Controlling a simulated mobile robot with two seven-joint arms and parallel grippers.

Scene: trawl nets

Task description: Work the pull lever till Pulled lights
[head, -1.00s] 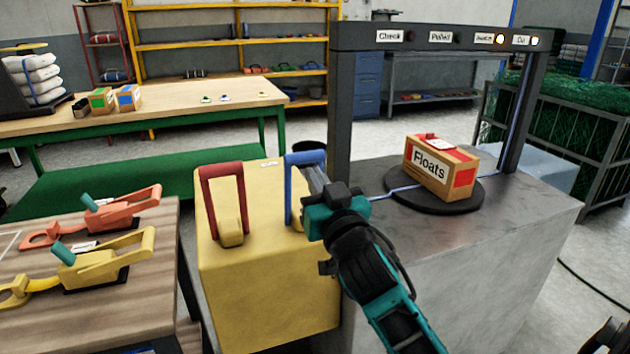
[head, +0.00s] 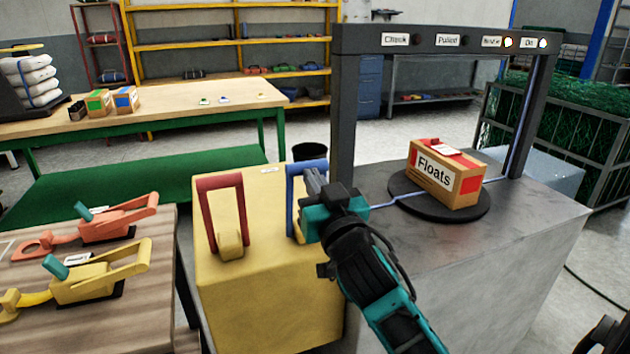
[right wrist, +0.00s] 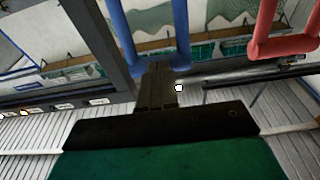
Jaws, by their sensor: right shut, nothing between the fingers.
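A yellow box (head: 270,300) carries a red looped handle (head: 208,215) and a blue looped handle (head: 290,200). I cannot read which is the pull lever. My right gripper (head: 312,184) is shut and empty, right beside the blue handle. In the right wrist view its fingers (right wrist: 158,80) point at the blue handle (right wrist: 118,40), between its two sides; contact is unclear. The red handle (right wrist: 278,45) is to the right there. On the dark gantry (head: 360,38), the Pulled label (head: 447,40) has a dark lamp beside it; the two rightmost lamps glow. My left gripper is not in view.
A Floats carton (head: 445,175) sits on a round black turntable (head: 405,200) on the metal-topped block (head: 540,210), right of my arm. Orange (head: 105,225) and yellow (head: 95,282) lever tools lie on the wooden table (head: 140,325) at left. A long bench (head: 170,135) stands behind.

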